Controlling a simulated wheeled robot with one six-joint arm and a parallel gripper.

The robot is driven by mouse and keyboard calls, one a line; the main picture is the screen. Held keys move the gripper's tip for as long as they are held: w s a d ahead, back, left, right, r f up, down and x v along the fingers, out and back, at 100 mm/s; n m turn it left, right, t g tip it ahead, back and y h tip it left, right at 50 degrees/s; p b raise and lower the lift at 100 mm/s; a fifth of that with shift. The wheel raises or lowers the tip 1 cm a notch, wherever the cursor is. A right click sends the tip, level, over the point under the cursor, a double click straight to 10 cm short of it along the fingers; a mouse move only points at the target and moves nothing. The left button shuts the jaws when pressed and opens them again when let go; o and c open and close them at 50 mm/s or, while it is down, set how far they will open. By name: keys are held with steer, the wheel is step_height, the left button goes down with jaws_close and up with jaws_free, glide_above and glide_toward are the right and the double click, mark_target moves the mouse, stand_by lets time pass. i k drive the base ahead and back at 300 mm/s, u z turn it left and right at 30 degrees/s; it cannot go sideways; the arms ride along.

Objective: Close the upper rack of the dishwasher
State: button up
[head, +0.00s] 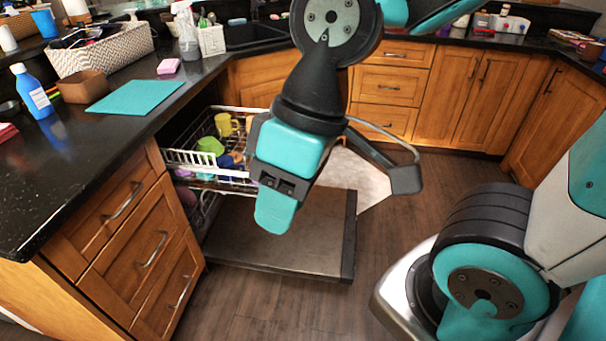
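The dishwasher's upper rack (190,160) is a white wire basket pulled out from under the counter, left of centre in the head view. It holds a yellow mug (226,124), a green item (209,145) and other dishes. The dishwasher door (280,240) is down and lies flat below it. A lower rack (205,207) shows partly beneath the upper one. My gripper (273,208) points down in front of the upper rack's right part and hides it. I cannot tell whether it touches the rack, or whether its fingers are open or shut.
A black countertop (75,165) overhangs the drawers at left, with a teal mat (137,97), a blue bottle (33,92) and a woven basket (103,50) on it. Wooden cabinets (470,90) stand behind.

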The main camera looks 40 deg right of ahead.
mark_target(234, 191)
steer(key=z, duration=0.85)
steer(key=i, duration=0.95)
steer(key=u, duration=0.35)
